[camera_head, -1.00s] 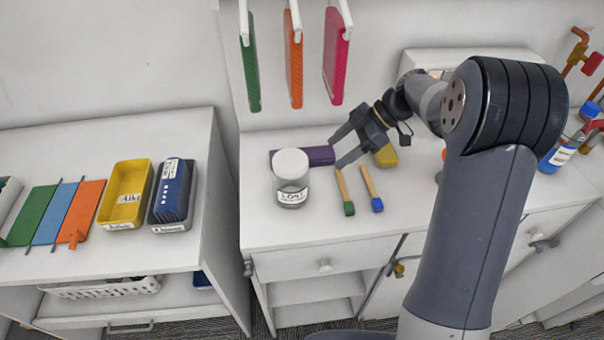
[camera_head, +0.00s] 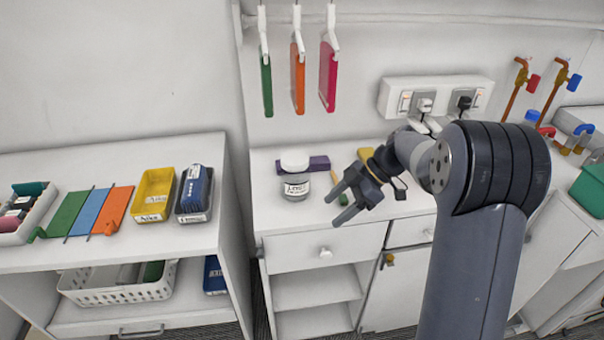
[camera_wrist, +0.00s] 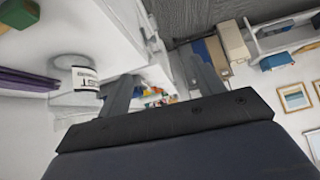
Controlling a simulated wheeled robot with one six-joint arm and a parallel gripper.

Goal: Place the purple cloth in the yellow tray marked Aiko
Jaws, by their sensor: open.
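The purple cloth (camera_head: 318,163) lies folded on the right counter, partly hidden behind a white-lidded jar (camera_head: 295,180). It also shows at the left edge of the wrist view (camera_wrist: 28,80). The yellow tray marked Aiko (camera_head: 153,194) stands on the left cabinet, beside a dark blue tray with the label not clearly legible. My gripper (camera_head: 336,208) is open and empty, above the counter's front edge, to the right of the jar and the cloth and apart from both.
A dark blue tray (camera_head: 194,192) holds blue items. Green, blue and orange pieces (camera_head: 90,211) lie left of the yellow tray. Green, orange and pink items (camera_head: 298,80) hang above the counter. A yellow block (camera_head: 366,153) lies behind my gripper. A gap separates the two cabinets.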

